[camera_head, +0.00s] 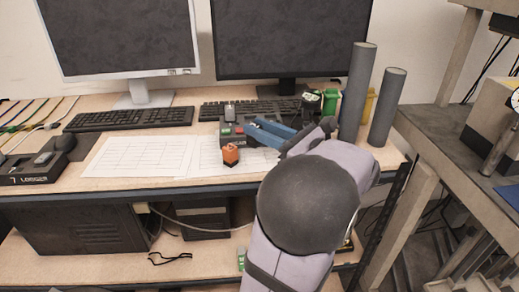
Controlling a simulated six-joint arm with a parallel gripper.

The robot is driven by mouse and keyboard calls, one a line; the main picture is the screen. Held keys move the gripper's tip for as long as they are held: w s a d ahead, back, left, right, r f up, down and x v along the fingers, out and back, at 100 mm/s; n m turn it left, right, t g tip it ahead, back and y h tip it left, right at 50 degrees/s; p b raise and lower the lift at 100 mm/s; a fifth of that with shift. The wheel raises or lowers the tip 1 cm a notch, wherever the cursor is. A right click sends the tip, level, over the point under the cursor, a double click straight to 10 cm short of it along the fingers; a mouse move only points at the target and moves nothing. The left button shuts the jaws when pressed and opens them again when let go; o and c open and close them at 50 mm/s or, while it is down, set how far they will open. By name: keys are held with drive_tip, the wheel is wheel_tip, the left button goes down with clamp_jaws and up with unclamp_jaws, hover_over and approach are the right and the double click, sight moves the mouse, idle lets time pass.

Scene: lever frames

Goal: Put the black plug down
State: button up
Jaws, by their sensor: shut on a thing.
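My gripper (262,133) has blue fingers and reaches left over the desk from my arm at the right. Its fingers are shut, and their tips are just right of a dark box with a red and a green button (233,131). The black plug cannot be made out apart from the fingers and the dark things around them. Whether the held thing touches the desk cannot be told.
The sheets at the left are clear.

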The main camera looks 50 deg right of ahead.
drive_tip(key=shift+f, duration=2.75)
drive_tip(key=shift+f, duration=0.2)
drive_tip(key=o, duration=1)
drive_tip(key=shift+s+r, duration=0.1)
drive_tip(key=shift+r, duration=0.15)
drive_tip(key=s+b, duration=0.2)
drive_tip(key=s, duration=0.9)
drive_tip(key=shift+s+b, duration=0.3)
drive_tip(key=shift+s, duration=0.1)
